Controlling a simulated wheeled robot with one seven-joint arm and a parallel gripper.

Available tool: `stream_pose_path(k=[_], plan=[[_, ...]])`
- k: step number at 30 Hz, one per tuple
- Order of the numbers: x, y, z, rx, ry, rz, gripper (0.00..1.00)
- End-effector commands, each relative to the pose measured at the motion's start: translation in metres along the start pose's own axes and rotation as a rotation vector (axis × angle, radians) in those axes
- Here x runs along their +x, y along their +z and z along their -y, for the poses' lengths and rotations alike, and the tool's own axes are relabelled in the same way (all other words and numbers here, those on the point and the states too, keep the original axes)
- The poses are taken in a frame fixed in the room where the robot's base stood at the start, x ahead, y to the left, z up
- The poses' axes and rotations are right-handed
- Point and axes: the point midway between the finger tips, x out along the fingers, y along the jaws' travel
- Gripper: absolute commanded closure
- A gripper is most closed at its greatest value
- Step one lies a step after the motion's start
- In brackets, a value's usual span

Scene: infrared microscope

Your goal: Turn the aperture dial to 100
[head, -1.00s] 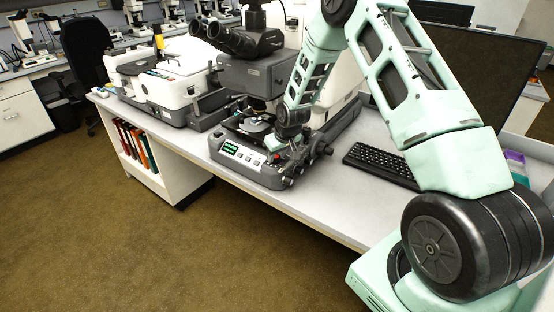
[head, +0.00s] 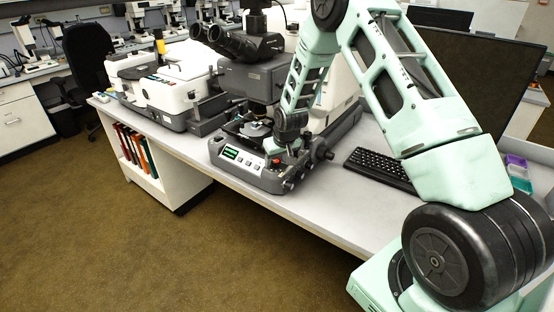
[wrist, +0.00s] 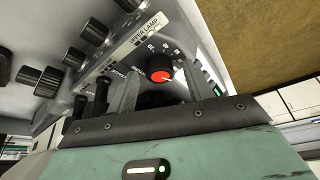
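A black dial with a red face and a white pointer mark (wrist: 159,68) sits on the microscope's grey panel in the wrist view. White scale marks and numbers surround part of it; the pointer's exact value is too small to read. My gripper (wrist: 164,76) is open, with one grey finger on each side of the dial. I cannot tell whether the fingers touch it. The microscope (head: 252,80) stands on the bench in the head view, with my arm reaching to the right side of its base.
A lit green display (head: 230,153) is on the base's front.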

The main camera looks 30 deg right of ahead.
Motion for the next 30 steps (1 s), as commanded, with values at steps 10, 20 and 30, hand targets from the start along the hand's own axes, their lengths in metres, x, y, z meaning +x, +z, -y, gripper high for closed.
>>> stream_pose_path(k=[10,20,30], plan=[[-0.010,-0.001,0.000,-0.001,0.000,-0.002,0.49],[-0.071,-0.001,0.000,0.000,0.000,-0.005,0.49],[-0.141,-0.001,0.000,0.000,0.001,-0.004,0.49]])
